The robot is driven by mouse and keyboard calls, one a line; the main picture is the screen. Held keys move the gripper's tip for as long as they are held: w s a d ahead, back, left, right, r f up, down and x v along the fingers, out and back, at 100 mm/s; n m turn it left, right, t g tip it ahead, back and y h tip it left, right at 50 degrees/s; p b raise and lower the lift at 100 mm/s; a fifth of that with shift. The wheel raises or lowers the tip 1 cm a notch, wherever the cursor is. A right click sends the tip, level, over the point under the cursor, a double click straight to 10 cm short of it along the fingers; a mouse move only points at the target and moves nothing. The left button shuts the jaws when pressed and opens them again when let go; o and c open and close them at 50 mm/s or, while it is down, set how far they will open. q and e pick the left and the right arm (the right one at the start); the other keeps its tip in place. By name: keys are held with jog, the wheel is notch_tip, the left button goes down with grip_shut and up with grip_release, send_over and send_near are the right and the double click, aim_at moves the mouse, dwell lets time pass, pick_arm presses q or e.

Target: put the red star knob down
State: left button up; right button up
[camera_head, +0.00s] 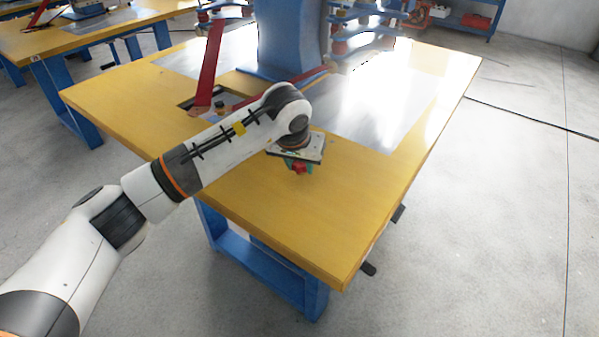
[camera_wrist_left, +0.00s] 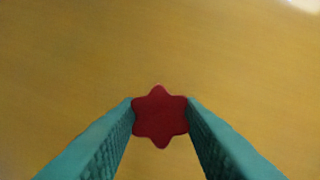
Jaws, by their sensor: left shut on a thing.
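The red star knob (camera_wrist_left: 160,117) is pinched between the two green fingers of my left gripper (camera_wrist_left: 161,116) in the left wrist view. In the head view the knob (camera_head: 299,167) shows as a small red shape under the wrist, at the green fingers of the left gripper (camera_head: 297,165). The yellow wooden table top (camera_head: 270,205) lies below it. I cannot tell whether the knob touches the table. My right gripper is not in view.
A blue machine column (camera_head: 291,40) stands at the table's back, with a red lever (camera_head: 208,65) to its left. A shiny metal plate (camera_head: 385,110) lies right of the gripper. The front of the table is bare. Another yellow table (camera_head: 85,38) stands at the upper left.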

pick_arm(q)
jog(key=shift+f, duration=1.3)
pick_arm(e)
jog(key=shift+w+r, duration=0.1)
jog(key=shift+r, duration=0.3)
pick_arm(q)
jog(key=shift+f, duration=0.1)
jog(key=o, duration=0.9)
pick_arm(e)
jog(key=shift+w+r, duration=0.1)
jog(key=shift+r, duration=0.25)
pick_arm(q)
jog(key=shift+v, duration=0.75)
jog(key=v, duration=1)
jog(key=shift+r+p, duration=0.4)
jog(key=shift+p, duration=0.05)
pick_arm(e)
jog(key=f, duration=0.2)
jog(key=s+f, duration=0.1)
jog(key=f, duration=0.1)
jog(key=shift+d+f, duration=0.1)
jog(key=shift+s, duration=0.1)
